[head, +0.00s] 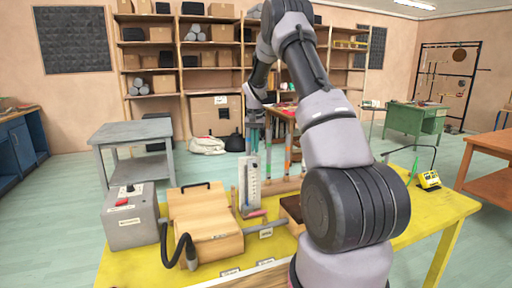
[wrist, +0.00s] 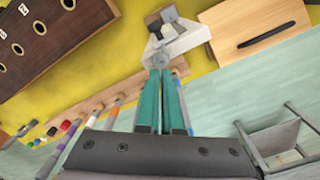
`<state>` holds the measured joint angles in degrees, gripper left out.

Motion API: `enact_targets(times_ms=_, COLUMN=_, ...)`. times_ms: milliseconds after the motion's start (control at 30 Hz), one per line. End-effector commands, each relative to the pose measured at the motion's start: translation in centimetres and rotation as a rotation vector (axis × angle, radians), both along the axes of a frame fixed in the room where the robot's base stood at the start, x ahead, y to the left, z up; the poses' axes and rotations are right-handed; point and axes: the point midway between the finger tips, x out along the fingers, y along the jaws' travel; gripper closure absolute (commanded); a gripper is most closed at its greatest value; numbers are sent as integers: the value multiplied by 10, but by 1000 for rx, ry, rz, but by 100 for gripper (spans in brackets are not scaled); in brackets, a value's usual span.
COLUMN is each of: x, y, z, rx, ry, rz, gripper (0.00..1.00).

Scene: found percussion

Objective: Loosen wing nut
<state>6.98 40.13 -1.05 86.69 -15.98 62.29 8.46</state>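My gripper (head: 252,148) points down above the yellow table, at the top of an upright pale stand with a marked face (head: 250,183). In the wrist view my gripper's two green fingers (wrist: 161,72) lie close together. Their tips meet a small round grey part (wrist: 161,61) at the near end of the pale stand (wrist: 183,40). I cannot make out wings on this part, so I cannot tell if it is the wing nut. The fingertips hide some of it, and whether they grip it is unclear.
A row of coloured-tipped rods (wrist: 65,125) runs close beside my gripper. A grey side table (head: 130,132) stands behind.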

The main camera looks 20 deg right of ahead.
Motion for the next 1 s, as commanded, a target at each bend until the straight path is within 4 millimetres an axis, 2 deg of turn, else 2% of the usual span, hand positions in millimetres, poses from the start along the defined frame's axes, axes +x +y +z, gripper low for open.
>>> enact_targets(times_ms=100, x=1, y=1, z=1, rx=0, ry=-2, rz=61, gripper=100)
enact_targets(times_ms=367, x=2, y=1, z=1, rx=-1, ry=-3, rz=74, gripper=100)
enact_targets(times_ms=600, x=3, y=5, z=2, rx=0, ry=-4, rz=348, gripper=100)
enact_targets(times_ms=700, x=4, y=6, z=2, rx=-1, ry=-3, rz=408, gripper=100)
enact_targets(times_ms=1000, x=4, y=7, z=2, rx=-1, ry=-3, rz=435, gripper=100)
